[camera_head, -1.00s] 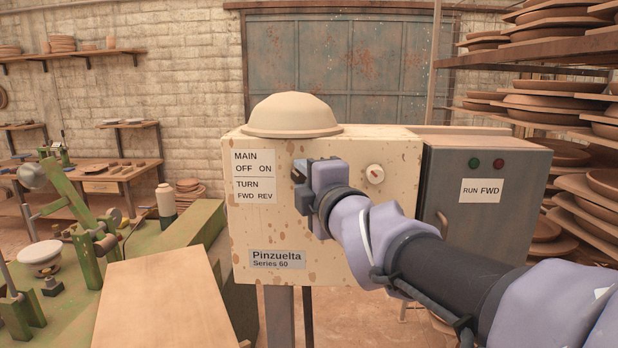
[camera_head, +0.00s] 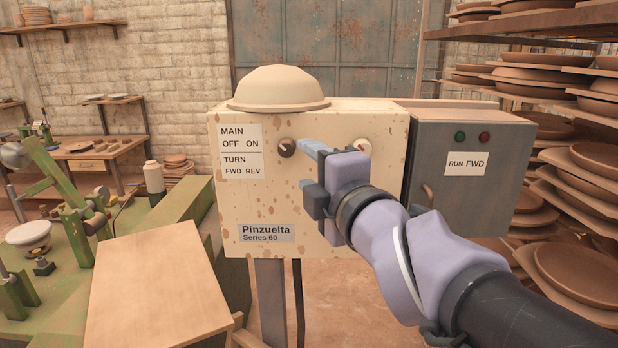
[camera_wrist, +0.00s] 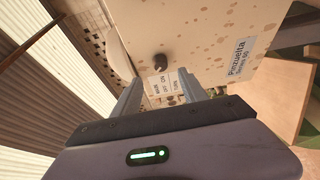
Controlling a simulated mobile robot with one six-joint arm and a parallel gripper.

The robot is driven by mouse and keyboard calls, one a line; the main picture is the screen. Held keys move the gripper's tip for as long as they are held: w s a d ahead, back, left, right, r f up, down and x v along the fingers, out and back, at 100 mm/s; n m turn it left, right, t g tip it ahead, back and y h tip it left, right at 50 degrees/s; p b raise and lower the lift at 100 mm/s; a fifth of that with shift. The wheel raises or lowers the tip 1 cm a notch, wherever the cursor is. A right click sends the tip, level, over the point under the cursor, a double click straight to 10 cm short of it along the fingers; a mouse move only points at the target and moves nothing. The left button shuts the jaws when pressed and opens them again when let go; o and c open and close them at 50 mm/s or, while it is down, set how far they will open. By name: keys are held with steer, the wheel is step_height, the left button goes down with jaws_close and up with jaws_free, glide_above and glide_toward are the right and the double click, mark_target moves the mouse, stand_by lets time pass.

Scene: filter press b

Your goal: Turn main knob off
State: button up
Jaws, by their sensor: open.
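The mottled cream control box (camera_head: 320,225) carries a label (camera_head: 240,136) reading MAIN OFF ON above TURN FWD REV. A dark round knob (camera_head: 286,147) with a light mark sits right of the MAIN line; I cannot tell its setting.
A cream dome (camera_head: 278,90) rests on top of the box. A grey RUN FWD cabinet (camera_head: 465,205) stands to its right, before shelves of brown plates (camera_head: 590,205). A wooden board (camera_head: 158,285) and green machinery (camera_head: 75,215) fill the lower left.

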steer(key=p+v, duration=0.2)
steer(key=v, duration=0.6)
steer(key=shift+s+p, duration=0.35)
steer(key=shift+d, duration=0.15)
steer(key=s+d+f+m+g+h+b, duration=0.2)
steer(key=d+f+m+h+b, duration=0.25)
steer(key=f+m, duration=0.5)
steer(key=s+d+f+m+g+h+b, duration=0.25)
steer(key=d+f+m, duration=0.35)
steer(key=f+m, duration=0.3)
steer(key=s+a+f+m+g+y+b, duration=0.2)
steer(key=s+a+f+m+g+b, duration=0.2)
steer(key=s+f+m, duration=0.4)
step_height(320, 180, down, 6)
steer(key=shift+s+a+g+y, duration=0.3)
steer(key=shift+s+a+g, duration=0.4)
steer(key=shift+s+g, duration=0.45)
